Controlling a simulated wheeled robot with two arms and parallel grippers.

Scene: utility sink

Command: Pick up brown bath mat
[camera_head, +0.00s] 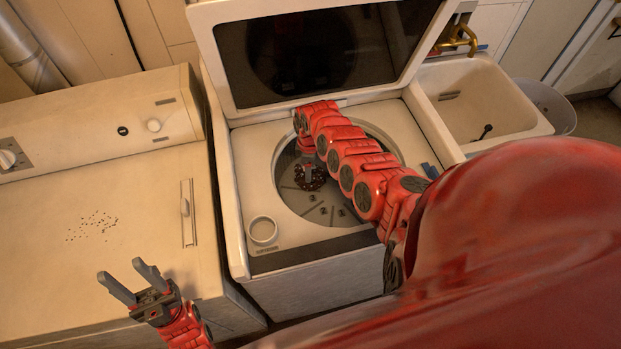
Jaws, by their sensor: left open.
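My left gripper (131,281) is open and empty at the lower left, above the front of the left machine's top. My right arm comes in from the right and reaches over the open top-loading washer. My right gripper (308,174) points down inside the washer's round tub (347,215). A small dark brown, speckled thing (318,184) shows around its fingertips. I cannot tell whether this is the bath mat or part of the tub, nor whether the fingers hold it. No other brown mat shows clearly.
The washer's lid (230,60) stands raised behind the tub. A utility sink (480,95) with a brass faucet (457,38) stands to the right, beside a grey bin (556,105). The left machine's top (100,220) is mostly clear, with scattered dark specks.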

